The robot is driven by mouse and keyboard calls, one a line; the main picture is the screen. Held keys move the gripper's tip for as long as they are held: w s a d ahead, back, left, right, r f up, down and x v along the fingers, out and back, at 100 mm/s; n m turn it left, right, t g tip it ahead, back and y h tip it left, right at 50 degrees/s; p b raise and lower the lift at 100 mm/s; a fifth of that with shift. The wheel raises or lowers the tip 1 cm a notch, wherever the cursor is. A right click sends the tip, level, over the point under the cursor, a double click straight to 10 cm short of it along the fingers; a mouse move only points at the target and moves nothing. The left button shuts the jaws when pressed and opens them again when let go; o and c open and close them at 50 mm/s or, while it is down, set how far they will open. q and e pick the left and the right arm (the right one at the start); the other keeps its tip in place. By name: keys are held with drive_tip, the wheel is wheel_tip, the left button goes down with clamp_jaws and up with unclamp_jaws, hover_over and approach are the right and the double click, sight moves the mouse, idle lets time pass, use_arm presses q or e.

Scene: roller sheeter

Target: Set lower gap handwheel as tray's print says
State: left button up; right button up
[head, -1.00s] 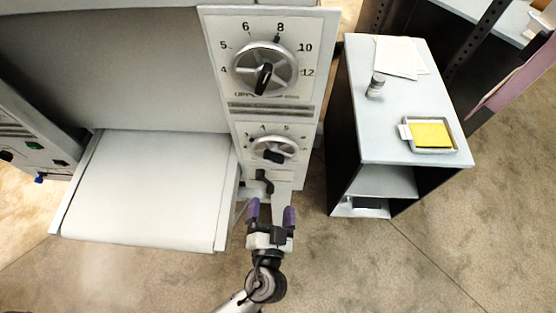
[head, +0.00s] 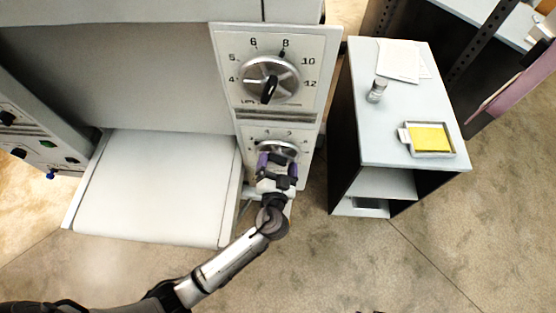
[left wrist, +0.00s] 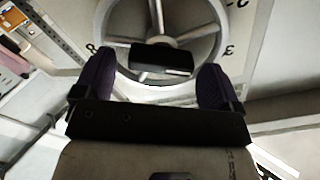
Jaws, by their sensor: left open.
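The lower gap handwheel (head: 272,148) is a silver spoked wheel on the machine's pale front panel, below the larger upper handwheel (head: 270,80). In the head view my left gripper covers most of it and part of its dial. In the left wrist view the lower wheel (left wrist: 198,20) shows with its black handle (left wrist: 160,59). My left gripper (head: 278,163) is open, its purple fingers apart on either side of the handle; contact cannot be told. The tray (head: 449,153) holds a yellow block on the side cabinet; its print is not readable here. My right gripper is out of view.
The side cabinet (head: 375,135) stands right of the machine, carrying papers (head: 398,60) and a small jar (head: 377,90). A flat pale conveyor table (head: 155,190) lies left of the panel. Open floor lies in front.

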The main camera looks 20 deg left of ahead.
use_arm(q)
drive_tip(key=shift+w+a, duration=0.1)
drive_tip(key=shift+w, duration=0.15)
drive_tip(key=c, duration=0.9)
